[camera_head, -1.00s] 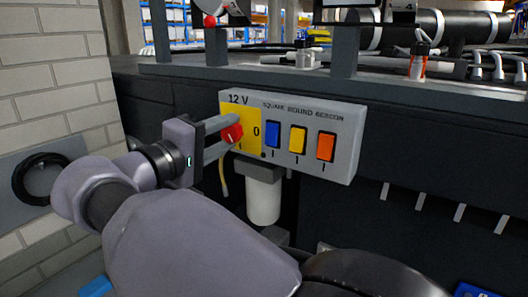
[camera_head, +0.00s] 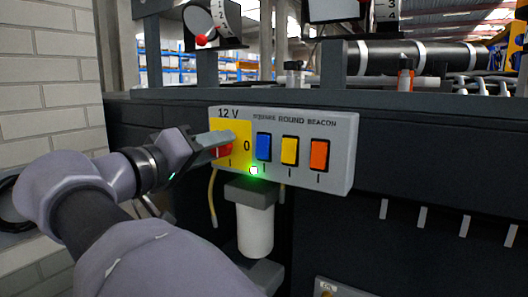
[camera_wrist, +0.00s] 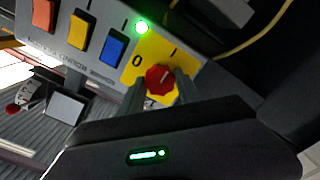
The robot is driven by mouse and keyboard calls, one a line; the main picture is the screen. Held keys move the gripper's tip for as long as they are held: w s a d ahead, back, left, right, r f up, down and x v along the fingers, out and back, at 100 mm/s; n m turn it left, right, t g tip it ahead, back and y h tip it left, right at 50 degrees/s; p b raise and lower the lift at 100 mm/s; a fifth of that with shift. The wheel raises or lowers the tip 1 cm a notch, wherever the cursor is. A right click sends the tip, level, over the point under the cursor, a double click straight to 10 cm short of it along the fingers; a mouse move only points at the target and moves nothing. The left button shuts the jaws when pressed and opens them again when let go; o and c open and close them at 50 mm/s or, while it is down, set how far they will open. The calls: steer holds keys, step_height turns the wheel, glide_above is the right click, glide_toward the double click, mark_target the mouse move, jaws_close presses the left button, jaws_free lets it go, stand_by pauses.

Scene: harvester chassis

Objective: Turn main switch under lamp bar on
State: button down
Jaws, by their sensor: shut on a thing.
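The main switch is a red rotary knob (camera_head: 222,150) on a yellow plate (camera_head: 239,133) marked "12 V" and "0", at the left end of a grey switch box (camera_head: 340,150). In the wrist view the red knob (camera_wrist: 159,80) sits between the two fingers of my gripper (camera_wrist: 158,92), with its pointer mark visible. My gripper (camera_head: 222,146) is shut on the knob, and its fingers partly cover it in the head view. A small lamp (camera_head: 254,170) below the plate glows green; the green lamp (camera_wrist: 142,27) also shows in the wrist view.
Blue (camera_head: 264,146), yellow (camera_head: 289,151) and orange (camera_head: 319,155) rocker switches sit to the right of the knob. A white cylinder (camera_head: 255,230) hangs below the box, with a yellow cable (camera_head: 212,200) beside it. A brick wall (camera_head: 50,90) stands at left.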

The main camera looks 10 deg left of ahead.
stand_by(0.4)
steer(key=c, duration=0.8)
jaws_free()
steer(key=shift+c, duration=0.2)
steer(key=p+v, duration=0.3)
steer(key=v, duration=1.4)
steer(key=shift+s, duration=0.2)
steer(key=shift+a, duration=0.15)
